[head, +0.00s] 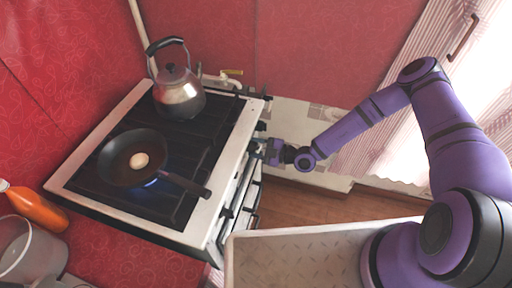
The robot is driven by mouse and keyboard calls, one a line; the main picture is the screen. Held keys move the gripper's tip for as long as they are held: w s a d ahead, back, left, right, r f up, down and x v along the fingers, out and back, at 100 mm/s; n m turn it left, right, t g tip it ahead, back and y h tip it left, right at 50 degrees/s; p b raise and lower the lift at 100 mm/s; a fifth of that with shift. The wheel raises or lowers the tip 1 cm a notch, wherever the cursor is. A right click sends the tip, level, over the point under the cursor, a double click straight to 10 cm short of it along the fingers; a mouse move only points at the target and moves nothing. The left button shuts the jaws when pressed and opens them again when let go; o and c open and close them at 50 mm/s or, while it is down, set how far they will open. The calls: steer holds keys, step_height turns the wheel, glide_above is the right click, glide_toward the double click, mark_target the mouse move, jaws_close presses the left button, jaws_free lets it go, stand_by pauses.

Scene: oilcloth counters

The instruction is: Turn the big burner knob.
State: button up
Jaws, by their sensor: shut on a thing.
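The stove (232,147) is white with a black top and stands left of centre, its front panel facing right. My gripper (268,150) is at this front panel, near the middle of its upper edge. It is shut on a burner knob there, which the fingers mostly hide. I cannot tell from this view how far the knob is turned. A blue flame (151,183) shows under the frying pan.
A dark frying pan (118,171) with an egg (139,160) sits on the near burner, its handle pointing right. A steel kettle (179,95) stands at the back. An orange bottle (38,209) and a grey pot (30,252) are at lower left. Wooden floor (300,205) is clear.

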steer(key=shift+f, duration=0.1)
steer(key=o, duration=0.9)
